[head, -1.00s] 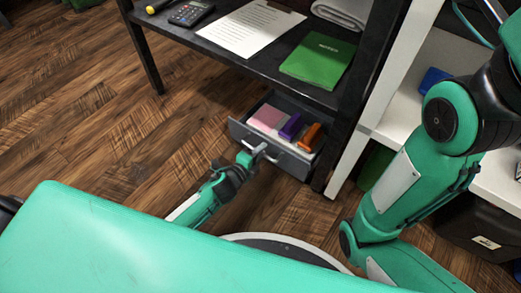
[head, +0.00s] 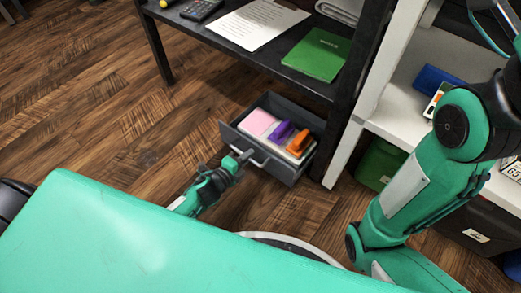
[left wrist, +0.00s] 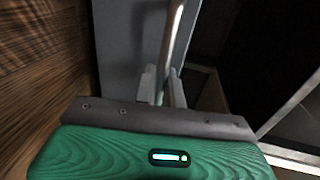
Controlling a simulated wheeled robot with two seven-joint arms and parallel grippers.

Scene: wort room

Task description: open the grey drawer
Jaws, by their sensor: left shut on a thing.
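The grey drawer (head: 284,172) under the black desk stands pulled out, its contents showing from above. Its front also fills part of the left wrist view (left wrist: 125,55). My left gripper (head: 240,158) is at the drawer's front, shut on the metal bar handle (head: 262,161). In the left wrist view the handle (left wrist: 174,35) runs down between the two fingertips (left wrist: 161,88). My right arm is at the right of the head view, but its gripper is not in view.
The drawer holds a pink block (head: 257,123), a purple thing (head: 281,134) and an orange thing (head: 299,143). A green book (head: 317,54) and paper (head: 252,24) lie on the desk (head: 217,36). White shelves (head: 410,112) stand at right. The wooden floor left of the drawer is clear.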

